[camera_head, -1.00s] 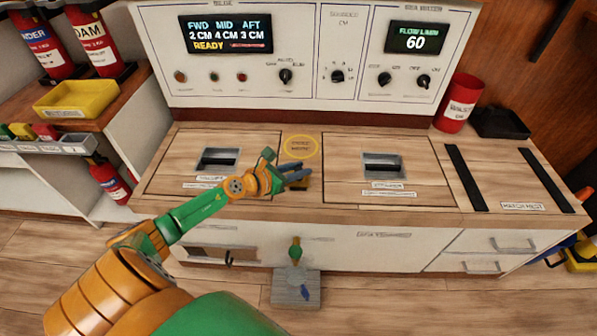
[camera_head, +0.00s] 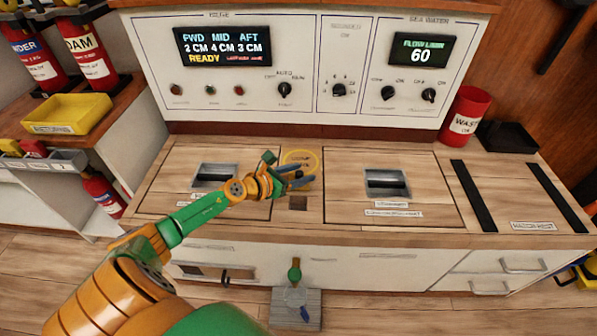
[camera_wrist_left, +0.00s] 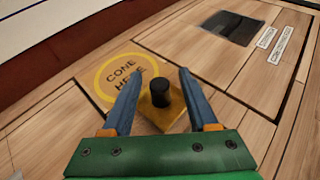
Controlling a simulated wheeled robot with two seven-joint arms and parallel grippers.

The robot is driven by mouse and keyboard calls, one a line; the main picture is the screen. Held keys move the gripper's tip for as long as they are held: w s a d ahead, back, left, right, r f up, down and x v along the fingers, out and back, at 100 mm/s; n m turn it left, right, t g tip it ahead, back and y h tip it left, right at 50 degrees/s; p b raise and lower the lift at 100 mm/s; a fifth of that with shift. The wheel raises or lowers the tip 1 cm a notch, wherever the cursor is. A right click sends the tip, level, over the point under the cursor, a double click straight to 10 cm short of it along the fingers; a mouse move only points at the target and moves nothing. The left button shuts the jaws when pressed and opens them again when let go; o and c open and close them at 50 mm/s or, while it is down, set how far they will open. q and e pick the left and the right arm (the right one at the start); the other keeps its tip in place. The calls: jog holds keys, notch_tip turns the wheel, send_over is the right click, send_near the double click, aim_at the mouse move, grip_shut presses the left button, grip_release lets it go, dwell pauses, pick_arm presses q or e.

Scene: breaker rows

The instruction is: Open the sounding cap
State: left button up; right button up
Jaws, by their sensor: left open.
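The sounding cap, a brass-coloured square plate (camera_wrist_left: 148,112) with a black round knob (camera_wrist_left: 160,94), sits on the wooden countertop, as the left wrist view shows. In the head view a small dark brown square (camera_head: 298,203) shows at that place, just in front of the yellow ring; its knob cannot be made out there. My left gripper (camera_head: 306,175) is open, over the counter near the ring. In the left wrist view its two blue fingers (camera_wrist_left: 159,76) appear on either side of the cap, with no visible contact.
A yellow "CONE HERE" ring (camera_wrist_left: 127,76) is marked beside the cap. Hatches with recessed handles lie left (camera_head: 215,177) and right (camera_head: 387,184). The instrument panel (camera_head: 306,100) rises behind. A red waste bin (camera_head: 465,113) and black tray (camera_head: 507,136) stand at the back right.

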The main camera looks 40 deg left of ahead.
aim_at(297, 174)
pick_arm(q)
jog(key=p+v, duration=0.1)
jog(key=v, duration=0.4)
jog(key=shift+s+a, duration=0.1)
jog(key=shift+s, duration=0.3)
jog(key=shift+s+a+r, duration=0.15)
jog(key=shift+s+r, duration=0.2)
jog(key=shift+s, duration=0.15)
pick_arm(e)
jog(key=shift+s+d+f, duration=0.2)
jog(key=shift+s, duration=0.15)
jog(key=shift+s+d+f, duration=0.15)
jog(key=shift+s, duration=0.2)
